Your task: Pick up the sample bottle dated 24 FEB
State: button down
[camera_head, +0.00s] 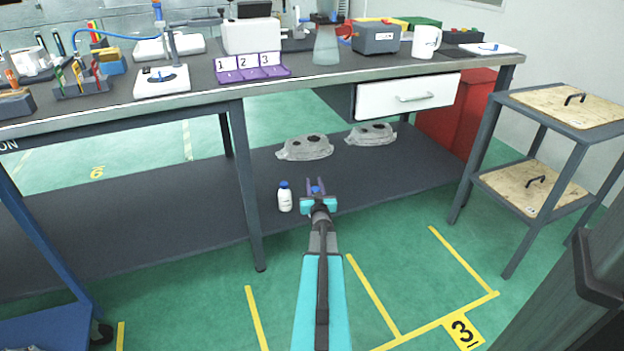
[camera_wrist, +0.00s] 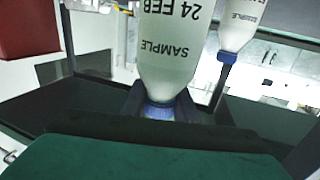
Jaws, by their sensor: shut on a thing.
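The sample bottle marked 24 FEB (camera_wrist: 176,62) is white with a blue cap and shows upside down in the wrist view. My gripper (camera_wrist: 160,106) is shut on it at the blue cap. In the head view my gripper (camera_head: 317,186) is over the lower shelf, with only the blue cap (camera_head: 316,190) clear between its fingers; the rest of that bottle is hidden. I cannot tell whether it touches the shelf. A second white sample bottle (camera_head: 285,200) stands just left of my gripper; in the wrist view it is at the right (camera_wrist: 240,22), its date not readable.
The lower shelf (camera_head: 400,185) is mostly clear, with two grey castings (camera_head: 305,148) behind my gripper. The workbench top (camera_head: 200,90) overhangs above, and a bench leg (camera_head: 247,190) stands left of the bottles. A trolley (camera_head: 540,175) is at the right.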

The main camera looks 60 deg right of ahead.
jog(key=shift+v, duration=1.05)
jog(key=shift+r, duration=0.2)
